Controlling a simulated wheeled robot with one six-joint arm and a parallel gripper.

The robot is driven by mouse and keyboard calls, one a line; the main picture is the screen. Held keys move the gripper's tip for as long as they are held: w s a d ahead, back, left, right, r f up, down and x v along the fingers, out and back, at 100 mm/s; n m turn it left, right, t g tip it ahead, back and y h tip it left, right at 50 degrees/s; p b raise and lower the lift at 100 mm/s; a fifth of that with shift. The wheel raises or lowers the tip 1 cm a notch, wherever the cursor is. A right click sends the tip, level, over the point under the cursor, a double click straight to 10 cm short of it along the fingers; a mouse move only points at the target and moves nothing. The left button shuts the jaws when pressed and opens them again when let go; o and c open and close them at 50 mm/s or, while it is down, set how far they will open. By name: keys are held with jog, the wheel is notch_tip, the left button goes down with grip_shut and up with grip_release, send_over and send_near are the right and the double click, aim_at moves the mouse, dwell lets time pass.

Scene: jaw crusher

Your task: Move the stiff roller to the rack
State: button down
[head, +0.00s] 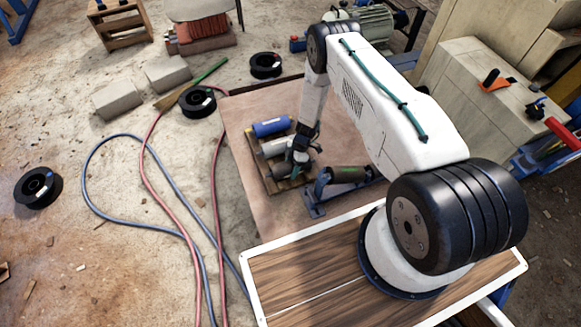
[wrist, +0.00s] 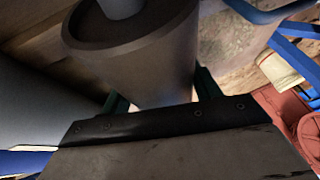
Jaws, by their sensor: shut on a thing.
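My gripper (head: 298,161) is low over a wooden tray (head: 266,177) of rollers. It is shut on a dark grey-brown roller (wrist: 135,60), with a green fingertip on each side in the wrist view (wrist: 160,97). In the head view this roller (head: 281,171) is partly hidden by my gripper; I cannot tell whether it touches the tray. A light grey roller (head: 275,147) and a blue roller (head: 271,127) lie beside it. The blue rack (head: 317,209) stands just to the right, with a dark, green-marked roller (head: 347,174) on it. No mark shows which roller is stiff.
The tray and rack stand on a brown mat (head: 240,118). Red and blue hoses (head: 150,180) run over the floor at left. Black spools (head: 197,102) and grey blocks (head: 118,99) lie behind. A concrete block (head: 475,80) with tools stands at right. The mat's left part is clear.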

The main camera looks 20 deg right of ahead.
jog(key=shift+f, duration=0.3)
jog(key=shift+c, duration=1.3)
grip_release()
jog(key=shift+v, duration=3.9)
